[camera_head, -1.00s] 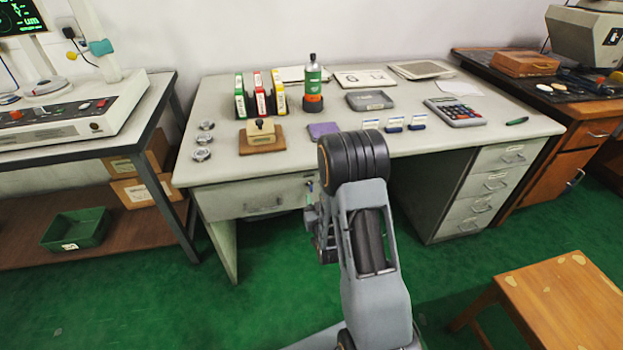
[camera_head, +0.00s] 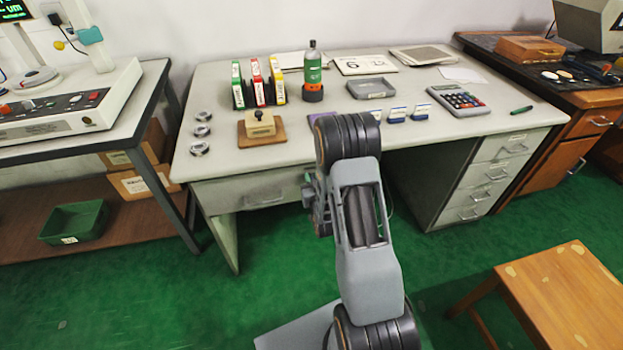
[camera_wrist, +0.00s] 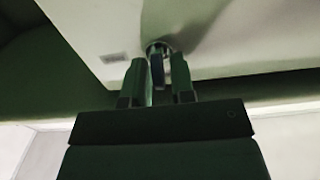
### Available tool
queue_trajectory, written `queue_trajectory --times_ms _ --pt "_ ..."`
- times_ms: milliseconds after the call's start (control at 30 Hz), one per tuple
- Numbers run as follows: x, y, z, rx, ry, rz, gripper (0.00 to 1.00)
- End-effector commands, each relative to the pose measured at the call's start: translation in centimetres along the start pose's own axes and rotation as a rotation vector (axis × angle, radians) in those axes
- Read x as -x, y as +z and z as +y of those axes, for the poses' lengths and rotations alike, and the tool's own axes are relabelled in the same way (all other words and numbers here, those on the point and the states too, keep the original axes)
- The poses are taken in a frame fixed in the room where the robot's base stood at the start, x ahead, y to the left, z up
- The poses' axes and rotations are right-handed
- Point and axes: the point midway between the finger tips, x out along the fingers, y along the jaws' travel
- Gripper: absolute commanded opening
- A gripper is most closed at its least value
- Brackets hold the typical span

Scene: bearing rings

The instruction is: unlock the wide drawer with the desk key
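The wide drawer (camera_head: 225,190) is the pale drawer under the left part of the desk, and it looks closed. Its front also fills the upper wrist view (camera_wrist: 105,30), with a round metal lock (camera_wrist: 153,46) near its edge. The desk key (camera_wrist: 158,72), a dark blue narrow shape, stands at the lock, in line with it; how deep it sits cannot be told. My gripper (camera_wrist: 160,66) has its two fingers apart, one on each side of the key, with a light gap showing on the right side. In the head view my arm hides the key and lock.
The desktop (camera_head: 220,95) holds binders, a green bottle (camera_head: 312,72), a stamp on a wooden block (camera_head: 262,128) and a calculator (camera_head: 458,100). A wooden stool (camera_head: 560,285) stands at the lower right. A side table with an instrument (camera_head: 70,110) is on the left.

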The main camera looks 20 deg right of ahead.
Motion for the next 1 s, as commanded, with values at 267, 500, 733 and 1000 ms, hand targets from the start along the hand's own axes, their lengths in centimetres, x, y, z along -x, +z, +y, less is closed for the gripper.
queue_trajectory --times_ms 267,500,733,1000 --pt "0.01 -0.02 -0.14 0.0 -0.002 0.0 0.0" --pt "0.01 0.0 -0.22 -0.003 -0.004 0.0 0.0" --pt "-0.02 0.19 -0.17 -0.065 -0.004 0.001 0.0" --pt "-0.05 0.45 0.1 -0.274 -0.004 0.004 0.0"
